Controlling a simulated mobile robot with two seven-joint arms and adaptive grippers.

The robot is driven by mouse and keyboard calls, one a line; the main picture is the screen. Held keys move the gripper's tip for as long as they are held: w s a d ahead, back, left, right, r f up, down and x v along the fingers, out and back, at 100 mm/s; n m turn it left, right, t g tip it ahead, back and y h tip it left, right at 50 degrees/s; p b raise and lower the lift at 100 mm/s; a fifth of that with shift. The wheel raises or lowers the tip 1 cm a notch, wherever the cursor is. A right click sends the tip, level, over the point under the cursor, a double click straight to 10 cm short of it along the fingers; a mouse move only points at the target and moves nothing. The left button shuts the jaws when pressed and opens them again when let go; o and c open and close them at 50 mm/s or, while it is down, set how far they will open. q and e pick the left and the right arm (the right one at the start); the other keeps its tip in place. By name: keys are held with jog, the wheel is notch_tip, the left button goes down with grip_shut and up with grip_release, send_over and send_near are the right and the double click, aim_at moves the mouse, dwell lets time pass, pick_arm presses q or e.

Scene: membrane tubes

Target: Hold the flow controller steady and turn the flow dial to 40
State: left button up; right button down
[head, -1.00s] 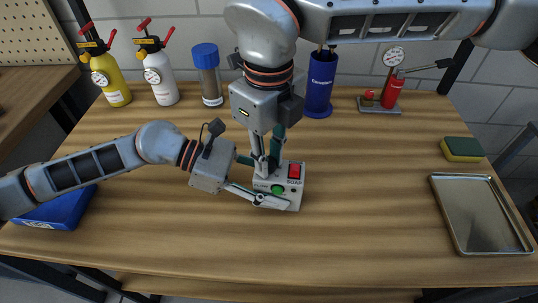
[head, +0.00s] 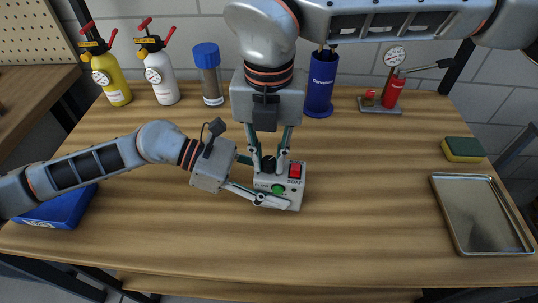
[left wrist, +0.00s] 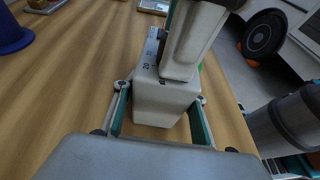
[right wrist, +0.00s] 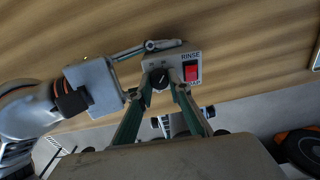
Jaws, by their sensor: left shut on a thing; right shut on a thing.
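The flow controller (head: 297,196) is a small pale grey box near the table's middle, with a red rocker switch (head: 295,171), a green button (head: 278,189) and a black flow dial (head: 268,163). My left gripper (head: 271,186) is shut on the box's sides; the left wrist view shows the box (left wrist: 163,103) between its fingers. My right gripper (head: 269,167) comes from above, its fingers on either side of the dial, which also shows in the right wrist view (right wrist: 159,79). I cannot read the dial's setting; the fingers partly hide its scale.
Yellow (head: 112,82) and white (head: 159,79) bottles, a blue-capped tube (head: 210,78), a blue cylinder (head: 320,85) and a red gauge pump (head: 391,92) stand at the back. A sponge (head: 462,151) and metal tray (head: 436,202) are right, a blue box (head: 62,212) left. The front table is clear.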

aim_at(268, 160)
jog(key=m, duration=0.3)
jog(key=shift+m, duration=2.2)
jog(key=c, duration=2.1)
grip_release()
jog(key=shift+c, duration=0.2)
notch_tip(268, 160, up, 12)
